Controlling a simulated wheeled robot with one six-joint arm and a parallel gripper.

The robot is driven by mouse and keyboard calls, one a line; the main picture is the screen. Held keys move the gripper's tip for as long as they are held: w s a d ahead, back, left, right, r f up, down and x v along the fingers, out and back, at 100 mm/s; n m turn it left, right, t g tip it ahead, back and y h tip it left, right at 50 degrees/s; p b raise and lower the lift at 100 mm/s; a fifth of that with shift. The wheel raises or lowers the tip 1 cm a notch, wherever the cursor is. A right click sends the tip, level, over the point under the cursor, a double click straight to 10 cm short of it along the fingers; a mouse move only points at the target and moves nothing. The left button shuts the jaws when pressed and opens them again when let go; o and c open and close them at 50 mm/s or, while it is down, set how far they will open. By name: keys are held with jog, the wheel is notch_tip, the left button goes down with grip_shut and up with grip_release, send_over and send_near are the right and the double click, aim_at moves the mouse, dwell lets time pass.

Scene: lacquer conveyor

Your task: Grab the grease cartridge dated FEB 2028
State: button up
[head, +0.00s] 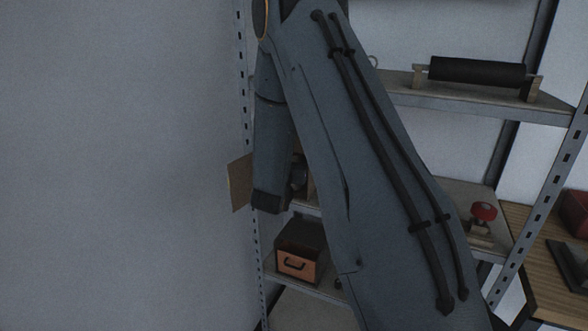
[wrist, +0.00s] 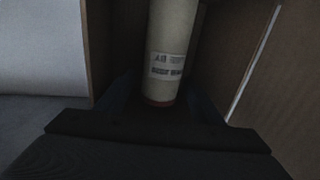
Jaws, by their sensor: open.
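A pale cream cylinder, a cartridge (wrist: 172,30), stands in the middle of the wrist view, with a reddish-brown band at its near end. A whitish label on it carries two lines of dark print, which look upside down and are too blurred to read. My gripper (wrist: 160,106) is open, with dark finger shapes on both sides of the cartridge's near end. I cannot tell whether they touch it. In the head view my arm hides the cartridge and the fingertips.
Brown box walls (wrist: 262,62) stand on both sides of the cartridge. A cardboard panel (head: 239,184) shows beside my wrist. An orange-fronted box (head: 297,264) sits on a lower shelf. A black roller (head: 477,72) and a red-topped item (head: 484,211) are on shelves to the right.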

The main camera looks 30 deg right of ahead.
grip_shut()
jog(key=shift+r, duration=0.15)
dwell(0.4)
